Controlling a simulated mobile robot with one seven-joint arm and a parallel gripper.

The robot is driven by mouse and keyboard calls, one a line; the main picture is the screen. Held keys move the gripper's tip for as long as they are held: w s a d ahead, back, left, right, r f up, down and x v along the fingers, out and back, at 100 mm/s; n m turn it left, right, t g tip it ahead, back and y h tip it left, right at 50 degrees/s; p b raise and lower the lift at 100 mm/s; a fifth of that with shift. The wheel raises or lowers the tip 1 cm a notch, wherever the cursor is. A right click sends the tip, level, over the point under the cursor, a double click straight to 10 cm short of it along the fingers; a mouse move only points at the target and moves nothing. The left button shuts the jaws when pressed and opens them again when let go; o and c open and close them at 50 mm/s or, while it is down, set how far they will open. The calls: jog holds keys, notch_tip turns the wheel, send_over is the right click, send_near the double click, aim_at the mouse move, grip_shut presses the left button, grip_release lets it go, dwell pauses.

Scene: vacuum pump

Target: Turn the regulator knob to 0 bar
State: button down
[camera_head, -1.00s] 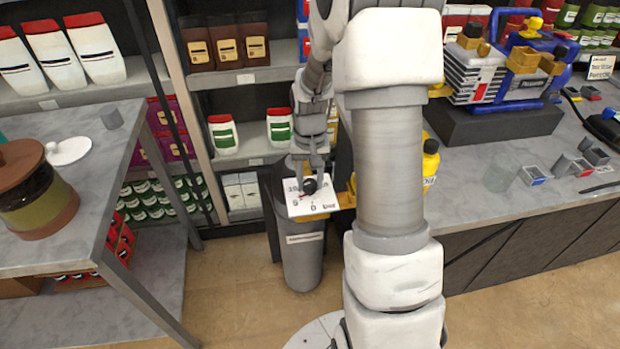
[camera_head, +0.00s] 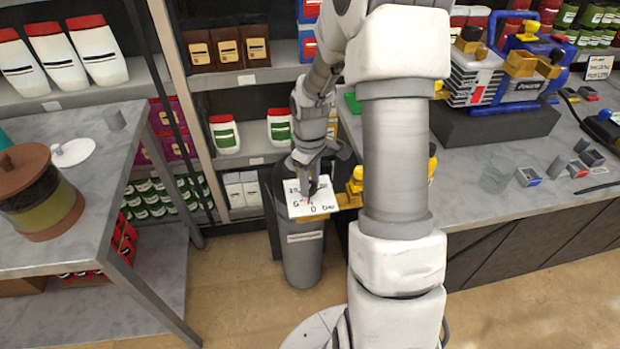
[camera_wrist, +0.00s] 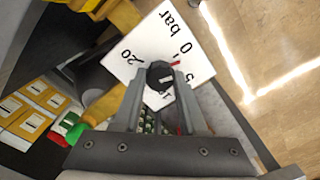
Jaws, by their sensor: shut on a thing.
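The regulator knob (camera_wrist: 159,75) is a small black knob on a white dial plate (camera_wrist: 193,42) in the wrist view. A short red mark lies beside the knob on the side of the 0. A pale line shows on the knob; its exact heading is hard to read. My gripper (camera_wrist: 159,80) has one finger on each side of the knob and is shut on it. In the head view my gripper (camera_head: 312,184) comes down over the dial plate (camera_head: 298,207) and mostly hides the knob.
A grey cylinder (camera_head: 302,262) stands below the plate. A yellow part (camera_head: 354,188) sits right beside the plate. The grey counter (camera_head: 470,205) is at right, a table with a lidded jar (camera_head: 40,195) at left, shelves behind. Open floor lies in front.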

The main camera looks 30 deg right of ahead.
jog(key=shift+n+p, duration=0.65)
jog(key=shift+n, duration=1.05)
jog(key=shift+c, duration=2.2)
grip_release()
notch_tip(320, 180, up, 18)
jog(key=p, duration=0.2)
jog(key=shift+f, duration=0.25)
